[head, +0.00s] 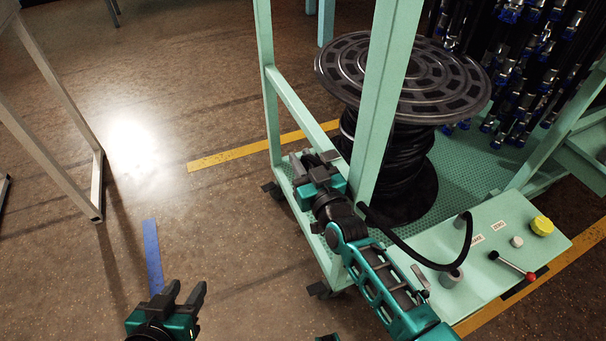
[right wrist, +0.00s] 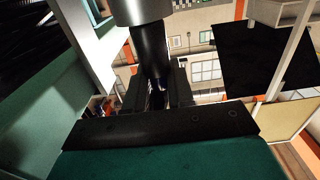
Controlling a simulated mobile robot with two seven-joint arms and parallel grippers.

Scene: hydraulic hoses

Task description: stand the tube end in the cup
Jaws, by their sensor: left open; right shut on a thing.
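In the head view, my right gripper (head: 316,164) is beside the green cart's upright post. In the right wrist view it is shut on a black tube (right wrist: 151,48), which meets a grey cylinder at the top. In the head view the held part is mostly hidden. A black hose (head: 410,250) curves from behind my right arm across the cart's panel to a small grey fitting (head: 461,221). A short grey cup (head: 452,279) with a dark opening stands on the panel, to the right of my right arm. My left gripper (head: 184,293) is open and empty over the floor.
A large black hose reel (head: 405,75) stands on the cart's perforated deck. The panel (head: 500,270) carries a yellow knob (head: 542,226) and a red-tipped lever (head: 513,265). Hoses with blue fittings hang at the back right.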

